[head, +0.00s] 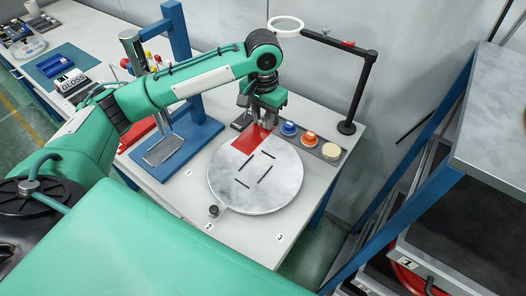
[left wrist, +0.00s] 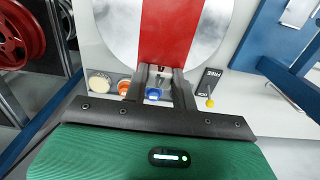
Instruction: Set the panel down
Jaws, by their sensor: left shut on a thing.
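My left gripper (head: 259,120) is shut on one end of a flat red panel (head: 251,139). The panel extends from the fingers over the back edge of a round grey disc (head: 262,190) with dark slots. I cannot tell whether the panel touches the disc. In the left wrist view the panel (left wrist: 150,32) stretches away from the closed fingers (left wrist: 165,85) across the disc (left wrist: 112,22). My right gripper is in neither view.
Blue (head: 289,128), orange (head: 309,138) and cream (head: 331,152) buttons sit on a strip behind the disc. A black-armed ring lamp (head: 347,127) stands at the back right. A blue stand (head: 190,140) is left of the disc. Bare white table lies around the front labels.

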